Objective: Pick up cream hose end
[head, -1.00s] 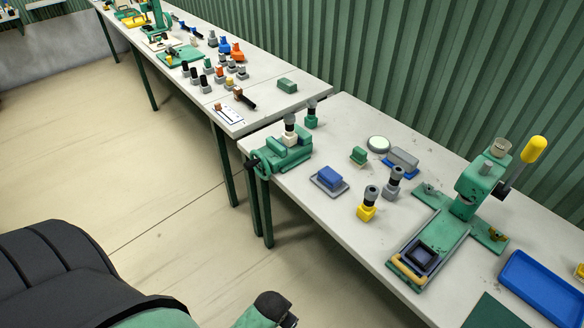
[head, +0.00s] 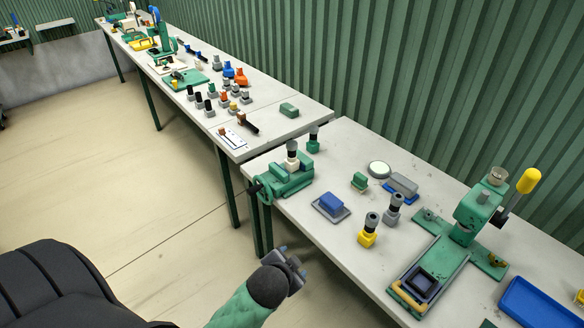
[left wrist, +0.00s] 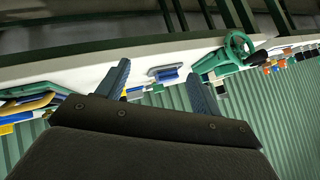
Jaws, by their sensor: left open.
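The cream hose end (head: 291,160) stands upright in the jaws of the green vise (head: 285,182), at the near left end of the right-hand table. It has a cream base and a dark and grey top. My left gripper (head: 292,260) is in front of this table's edge, below and apart from the vise, and holds nothing. In the left wrist view my left gripper (left wrist: 158,76) shows two spread blue-grey fingers with nothing between them. My right gripper is not in view.
A green hose end (head: 313,140) stands just behind the vise. A blue block on a grey plate (head: 331,206), a yellow hose end (head: 368,235) and a grey one (head: 393,210) stand to the right. A green press (head: 470,215) is farther right. Floor left of the table is clear.

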